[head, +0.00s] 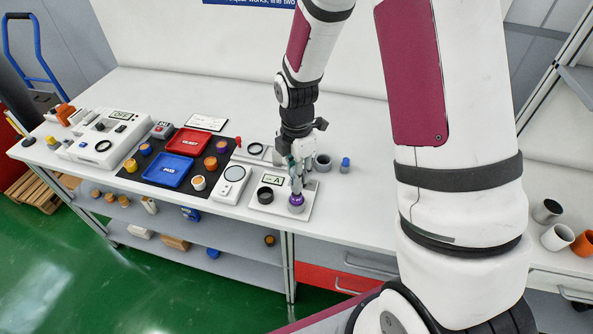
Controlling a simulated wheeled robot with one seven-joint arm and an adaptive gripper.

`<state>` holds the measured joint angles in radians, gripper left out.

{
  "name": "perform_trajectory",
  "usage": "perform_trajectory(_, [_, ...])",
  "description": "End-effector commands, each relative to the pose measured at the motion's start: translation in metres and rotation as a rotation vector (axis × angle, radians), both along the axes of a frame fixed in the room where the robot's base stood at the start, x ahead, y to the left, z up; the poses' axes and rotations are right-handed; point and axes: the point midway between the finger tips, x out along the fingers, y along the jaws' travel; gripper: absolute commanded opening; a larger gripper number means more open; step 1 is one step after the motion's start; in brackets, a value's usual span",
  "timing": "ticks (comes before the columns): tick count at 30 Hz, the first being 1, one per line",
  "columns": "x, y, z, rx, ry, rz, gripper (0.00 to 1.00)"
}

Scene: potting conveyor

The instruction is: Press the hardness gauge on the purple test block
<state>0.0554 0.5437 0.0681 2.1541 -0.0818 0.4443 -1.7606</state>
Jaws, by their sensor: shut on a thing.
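My gripper (297,176) points down at the near right of the work area and is shut on the hardness gauge (297,188), a small, slim thing mostly hidden by the fingers. Right below it is the purple test block (297,200), a small round piece on a grey base near the front edge of a white board (265,208). The gauge's lower end is at or just above the purple top; I cannot tell whether they touch.
On the white board are a black ring (265,195) and a label marked A (273,180). A white dial device (231,182) stands to the left. Farther left are a red tray (189,141) and blue tray (168,170) among several capped pots. A grey cup (322,162) and blue-topped piece (345,164) stand to the right.

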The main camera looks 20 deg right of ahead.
Motion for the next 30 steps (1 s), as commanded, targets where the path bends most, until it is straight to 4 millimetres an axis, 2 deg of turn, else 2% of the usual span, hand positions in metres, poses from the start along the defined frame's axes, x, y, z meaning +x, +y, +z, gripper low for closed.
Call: perform_trajectory(30, [0.0001, -0.0001, -0.0065, 0.000, 0.000, 0.001, 0.00])
